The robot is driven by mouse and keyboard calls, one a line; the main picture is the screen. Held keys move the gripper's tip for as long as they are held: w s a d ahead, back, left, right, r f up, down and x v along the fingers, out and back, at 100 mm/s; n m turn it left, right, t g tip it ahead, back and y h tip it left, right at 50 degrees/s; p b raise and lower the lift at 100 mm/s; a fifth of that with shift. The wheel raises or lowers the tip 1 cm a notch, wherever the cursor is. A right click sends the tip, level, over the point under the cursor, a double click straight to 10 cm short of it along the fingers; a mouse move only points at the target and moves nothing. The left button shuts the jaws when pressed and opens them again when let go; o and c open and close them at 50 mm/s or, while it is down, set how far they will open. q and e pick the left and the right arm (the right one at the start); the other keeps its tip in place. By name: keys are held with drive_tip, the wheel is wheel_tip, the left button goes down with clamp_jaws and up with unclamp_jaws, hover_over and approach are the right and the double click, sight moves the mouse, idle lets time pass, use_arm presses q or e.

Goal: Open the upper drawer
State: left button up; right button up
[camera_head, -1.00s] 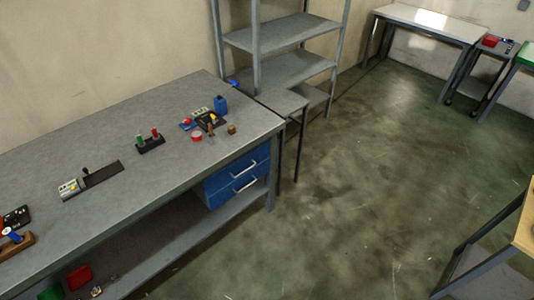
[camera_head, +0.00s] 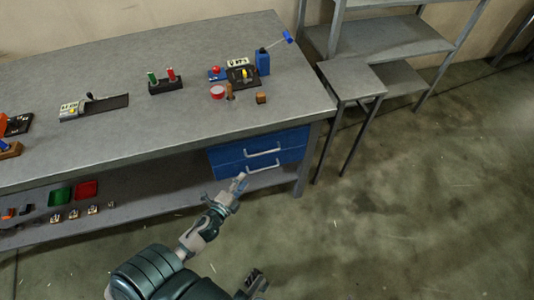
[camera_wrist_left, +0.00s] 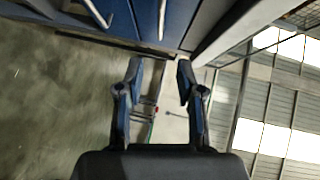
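The blue upper drawer (camera_head: 232,155) appears closed under the right end of the workbench, with a light bar handle (camera_head: 263,153). A lower blue drawer (camera_head: 228,171) with its own handle (camera_head: 263,167) sits below it. My left gripper (camera_head: 241,182) is in front of the drawers, low and left of the handles. In the left wrist view the gripper (camera_wrist_left: 160,68) is open and empty. The upper handle (camera_wrist_left: 162,18) lies beyond the fingertips, lined up with the gap between them. A dark part of me at the bottom of the head view may be my right gripper; its fingers are unclear.
The grey workbench (camera_head: 190,120) overhangs the drawers, with small tools on top. A lower shelf (camera_head: 150,195) holds green and red bins. A bench leg (camera_head: 301,172) stands right of the drawers. A small side table (camera_head: 352,80) and shelving are farther right. Floor in front is open.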

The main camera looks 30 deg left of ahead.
sight(264, 153)
use_arm(q)
drive_tip(key=w, duration=0.5)
drive_tip(key=w+a+f+b, duration=0.1)
drive_tip(key=w, duration=0.4)
drive_tip(key=w+f+b, duration=0.1)
drive_tip(key=w, duration=0.5)
drive_tip(key=shift+a+f, duration=0.15)
drive_tip(key=shift+f, duration=0.1)
drive_tip(key=shift+w, duration=0.4)
clamp_jaws()
use_arm(e)
drive_tip(key=w+a+r+t+y, duration=0.1)
drive_tip(key=w+a+r+t, duration=0.1)
drive_tip(key=w+r+t, duration=0.2)
drive_tip(key=w, duration=0.2)
drive_tip(key=shift+w+a+t, duration=0.3)
drive_tip(key=shift+a+t, duration=0.1)
